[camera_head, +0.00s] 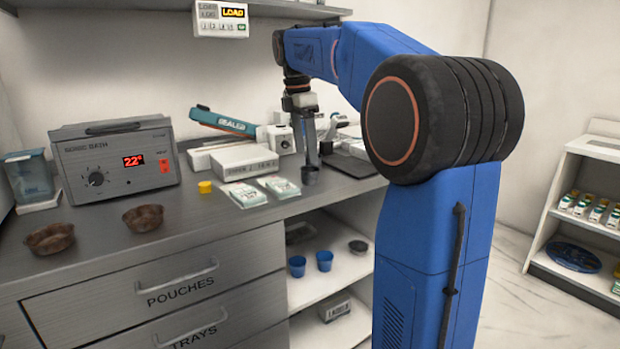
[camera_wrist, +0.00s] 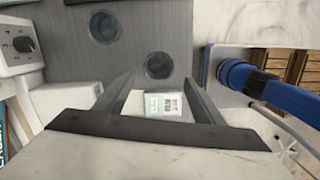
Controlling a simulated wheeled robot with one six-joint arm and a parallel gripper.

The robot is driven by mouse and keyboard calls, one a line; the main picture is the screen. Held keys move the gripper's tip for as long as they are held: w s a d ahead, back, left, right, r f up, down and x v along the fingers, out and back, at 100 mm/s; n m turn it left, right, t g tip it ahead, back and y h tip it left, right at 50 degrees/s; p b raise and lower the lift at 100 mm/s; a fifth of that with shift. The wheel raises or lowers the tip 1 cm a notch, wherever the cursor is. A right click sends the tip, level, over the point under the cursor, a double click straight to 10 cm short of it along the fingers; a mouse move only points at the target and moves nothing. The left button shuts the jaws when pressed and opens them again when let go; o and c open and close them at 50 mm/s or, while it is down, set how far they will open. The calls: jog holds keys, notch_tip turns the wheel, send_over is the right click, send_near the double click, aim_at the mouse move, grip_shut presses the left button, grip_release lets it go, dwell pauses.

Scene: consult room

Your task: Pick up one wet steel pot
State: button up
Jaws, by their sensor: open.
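A small dark steel pot (camera_head: 310,174) stands on the grey counter, just below my gripper (camera_head: 305,140) in the head view. In the wrist view, two round dark pots show on the counter: a nearer pot (camera_wrist: 158,66) and a farther pot (camera_wrist: 104,27). My gripper (camera_wrist: 159,77) is open and empty. The nearer pot appears between and just beyond its fingertips. I cannot tell whether the pots are wet. Only one of these pots is clear in the head view.
White-green packets (camera_head: 278,186) lie left of the pot, with white boxes and a sealer (camera_head: 224,121) behind. A sonic bath (camera_head: 118,158) and two brown bowls (camera_head: 143,217) are farther left. Blue cups (camera_head: 324,261) and a grey bowl (camera_head: 357,246) sit on the lower shelf.

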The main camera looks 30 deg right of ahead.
aim_at(310, 169)
jog(key=shift+w+d+f, duration=0.1)
jog(key=shift+d+f, duration=0.15)
jog(key=shift+f, duration=0.95)
jog(key=shift+s+d+f, duration=0.1)
jog(key=shift+d+f, duration=0.2)
jog(key=shift+f, duration=0.9)
jog(key=shift+w+d+f, duration=0.1)
jog(key=shift+d+f, duration=0.15)
jog(key=shift+f, duration=0.95)
jog(key=c, duration=1)
jog(key=shift+c, duration=0.2)
jog(key=shift+r, duration=0.15)
